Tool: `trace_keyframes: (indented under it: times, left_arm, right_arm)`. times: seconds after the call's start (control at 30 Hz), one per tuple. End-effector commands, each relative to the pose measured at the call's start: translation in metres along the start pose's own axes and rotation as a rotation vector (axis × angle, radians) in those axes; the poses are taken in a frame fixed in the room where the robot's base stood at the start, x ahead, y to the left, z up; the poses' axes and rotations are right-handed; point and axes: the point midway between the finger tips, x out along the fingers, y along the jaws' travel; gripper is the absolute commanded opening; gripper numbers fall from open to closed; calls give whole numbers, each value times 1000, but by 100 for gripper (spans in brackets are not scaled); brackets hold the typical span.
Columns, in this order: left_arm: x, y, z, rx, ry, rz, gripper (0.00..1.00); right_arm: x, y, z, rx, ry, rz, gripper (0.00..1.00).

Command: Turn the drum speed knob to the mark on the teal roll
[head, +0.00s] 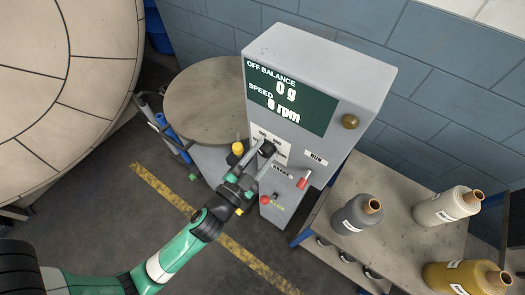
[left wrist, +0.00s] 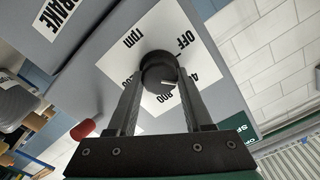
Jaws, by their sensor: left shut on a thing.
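The drum speed knob (left wrist: 158,72) is dark and round, on a white dial plate (left wrist: 185,42) marked OFF, rpm and numbers. Its white pointer line faces the lower right in the left wrist view, roughly between the partly hidden 40- label and 800. My left gripper (left wrist: 158,80) is shut on the knob, one finger on each side. In the head view my left gripper (head: 264,153) reaches the front of the grey console (head: 345,75), and the knob (head: 268,146) is partly covered. I see no teal roll; the rolls in view are grey (head: 353,216), cream (head: 440,209) and mustard (head: 460,277). My right gripper is not in view.
The console screen (head: 285,100) reads OFF BALANCE 0 g and a SPEED that looks like 0 rpm. A red-tipped lever (head: 304,179), a red button (head: 266,199) and a yellow knob (head: 238,148) are close to my gripper. A bench (head: 390,185) carries the rolls at right.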

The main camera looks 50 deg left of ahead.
Motion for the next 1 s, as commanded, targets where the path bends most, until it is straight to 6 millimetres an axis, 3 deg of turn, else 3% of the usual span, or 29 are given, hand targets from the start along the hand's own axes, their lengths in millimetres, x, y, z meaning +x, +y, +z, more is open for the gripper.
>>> trace_keyframes:
  times: [0.4,0.9,0.93,1.0]
  left_arm:
    - [0,0,-2,181,5,0,0]
    - [0,0,-2,200,6,-1,0]
    - [0,0,-2,199,6,-1,54]
    - [0,0,-2,199,5,-1,67]
  right_arm:
    - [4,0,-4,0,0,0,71]
    - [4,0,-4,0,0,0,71]
    - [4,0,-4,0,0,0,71]
    - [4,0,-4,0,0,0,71]
